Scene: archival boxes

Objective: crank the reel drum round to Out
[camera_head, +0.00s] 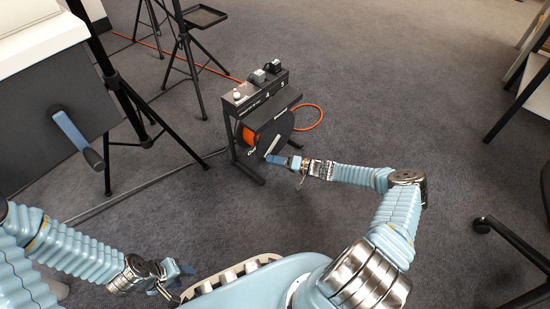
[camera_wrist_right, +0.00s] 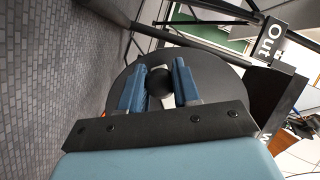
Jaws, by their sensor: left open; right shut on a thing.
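The reel drum (camera_head: 277,131) is a dark disc with orange cable on a black stand, standing on the floor ahead of me. A white "Out" label (camera_head: 251,148) is on its left side, and the label also shows in the right wrist view (camera_wrist_right: 268,40). A pale crank arm (camera_head: 272,145) lies across the disc, its outer end at my right gripper. My right gripper (camera_head: 283,160) is shut on the crank's dark round knob (camera_wrist_right: 160,80), with one blue finger on each side. My left gripper (camera_head: 176,277) is open and empty, low at the front left.
Black tripod legs (camera_head: 184,50) stand behind and left of the reel. A grey box with a blue-handled crank (camera_head: 75,135) is at the left. An orange cable loop (camera_head: 320,118) lies right of the reel. A dark chair base (camera_head: 510,240) is at the right. Carpet between is clear.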

